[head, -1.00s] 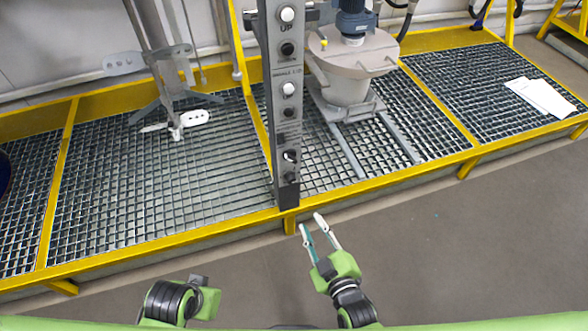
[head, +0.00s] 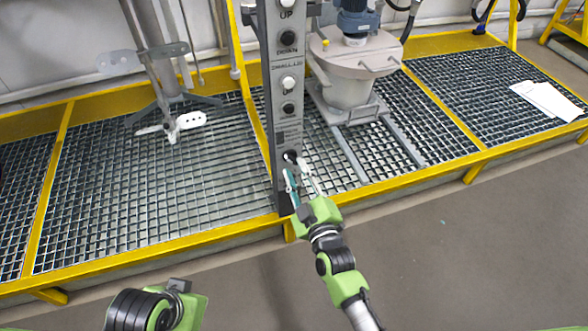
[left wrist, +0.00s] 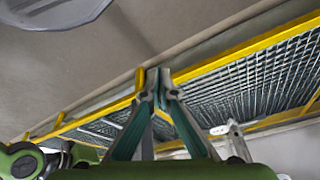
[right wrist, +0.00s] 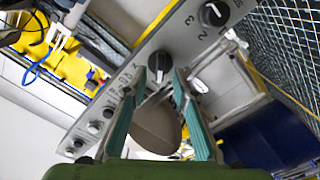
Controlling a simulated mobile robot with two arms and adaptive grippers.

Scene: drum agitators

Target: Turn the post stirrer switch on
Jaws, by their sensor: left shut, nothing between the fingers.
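The grey control post (head: 284,105) stands upright at the platform's front edge. A black rotary switch (head: 291,157) with a white mark is low on its face; which switch is the stirrer's I cannot read. My right gripper (head: 298,170) is open in front of it. In the right wrist view, a black knob (right wrist: 160,62) lies between the open fingertips of the right gripper (right wrist: 160,78); contact cannot be told. Another black knob (right wrist: 213,14) with numbers sits further along the panel. My left gripper (left wrist: 158,80) is shut and empty, away from the post.
More push buttons (head: 288,83) line the post above the switch. Behind it stand a grey vessel with a blue motor (head: 357,22) and a stirrer shaft (head: 160,60) on grating with a yellow edge (head: 150,248). White sheets (head: 547,99) lie at right. The floor in front is clear.

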